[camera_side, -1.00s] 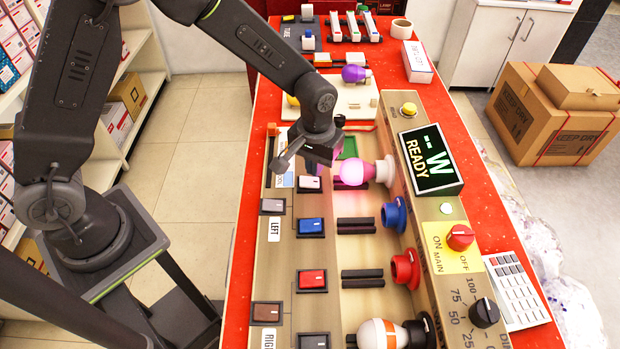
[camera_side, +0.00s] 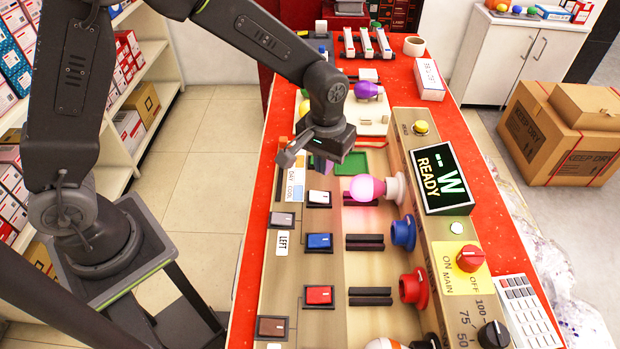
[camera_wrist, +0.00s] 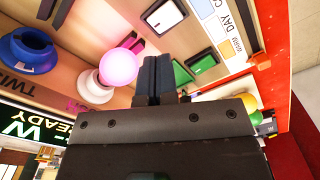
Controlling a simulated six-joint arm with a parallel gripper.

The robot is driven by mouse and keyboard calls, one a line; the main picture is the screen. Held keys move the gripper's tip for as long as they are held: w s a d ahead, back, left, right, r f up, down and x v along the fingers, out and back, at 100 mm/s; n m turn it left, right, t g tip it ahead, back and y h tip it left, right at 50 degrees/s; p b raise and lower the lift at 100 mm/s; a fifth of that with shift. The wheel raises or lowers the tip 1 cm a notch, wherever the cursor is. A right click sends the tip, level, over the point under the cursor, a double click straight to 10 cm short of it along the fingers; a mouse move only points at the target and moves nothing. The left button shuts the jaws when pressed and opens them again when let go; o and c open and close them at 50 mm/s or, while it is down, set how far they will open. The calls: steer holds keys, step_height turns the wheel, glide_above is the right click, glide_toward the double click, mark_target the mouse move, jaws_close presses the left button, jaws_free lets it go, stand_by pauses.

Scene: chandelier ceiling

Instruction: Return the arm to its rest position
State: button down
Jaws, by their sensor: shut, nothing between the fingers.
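My gripper (camera_side: 287,158) hangs over the upper left part of the work panel, above the white rocker switch (camera_side: 319,198). Its dark fingers are together and hold nothing. In the wrist view the closed fingers (camera_wrist: 158,76) point at the panel, between a lit pink bulb (camera_wrist: 119,66) and a green switch (camera_wrist: 200,62). The pink bulb also shows in the side view (camera_side: 366,187), in a white socket to the right of my gripper. My gripper appears clear of the panel surface.
The control box with its READY display (camera_side: 441,178) stands up along the panel's right side. A blue socket (camera_side: 403,233) and a red socket (camera_side: 413,288) sit below the bulb. The floor (camera_side: 192,180) left of the red table is clear.

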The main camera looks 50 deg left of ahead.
steer(key=s+a+r+m+t, duration=0.1)
steer(key=s+a+r+t, duration=0.1)
steer(key=s+a+r, duration=0.3)
steer(key=s+a+r+m+t, duration=0.2)
steer(key=s+a+r, duration=0.3)
steer(key=s+r, duration=0.7)
steer(key=shift+s+r+t, duration=0.15)
steer(key=shift+s+t, duration=0.55)
steer(key=shift+s, duration=0.5)
